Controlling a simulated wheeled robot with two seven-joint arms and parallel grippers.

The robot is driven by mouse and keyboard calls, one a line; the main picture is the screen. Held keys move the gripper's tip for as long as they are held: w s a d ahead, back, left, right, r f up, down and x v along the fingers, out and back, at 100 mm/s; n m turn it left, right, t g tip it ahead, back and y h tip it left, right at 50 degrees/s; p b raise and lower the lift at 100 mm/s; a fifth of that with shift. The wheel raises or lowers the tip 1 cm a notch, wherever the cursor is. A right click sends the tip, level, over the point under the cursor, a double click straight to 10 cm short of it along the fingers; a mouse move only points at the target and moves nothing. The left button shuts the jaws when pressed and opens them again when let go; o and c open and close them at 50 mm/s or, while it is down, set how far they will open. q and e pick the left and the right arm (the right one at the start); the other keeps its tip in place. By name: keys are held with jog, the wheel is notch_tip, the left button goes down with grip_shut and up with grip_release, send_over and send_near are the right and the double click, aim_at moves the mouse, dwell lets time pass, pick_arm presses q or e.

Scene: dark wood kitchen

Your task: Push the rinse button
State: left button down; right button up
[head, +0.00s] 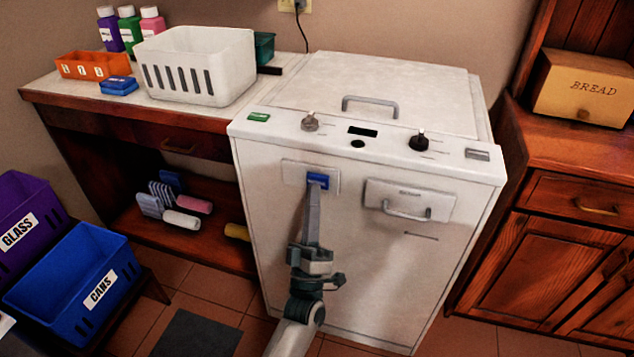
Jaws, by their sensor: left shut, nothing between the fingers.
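A white top-loading washer (375,265) stands in the middle of the head view. A blue button (318,178) sits on a pale plate on its upper front face, left of centre. My left gripper (316,192) is shut and empty, its tips at the lower edge of the blue button, partly overlapping it in the picture. I cannot tell whether they touch. A green button (258,117) is at the left of the top panel, and a grey button (478,154) is at its right. No label reading rinse is legible. My right gripper is not in view.
The panel also has a grey knob (310,122) and a black knob (418,141). A handled drawer (410,199) is right of the blue button. A white basket (196,66) stands on the left counter. Blue (75,283) and purple (28,215) bins are at lower left.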

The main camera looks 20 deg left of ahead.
pick_arm(q)
jog(key=s+p, duration=0.2)
jog(key=s, duration=0.4)
dwell(0.4)
jog(key=shift+a, duration=0.1)
dwell(1.1)
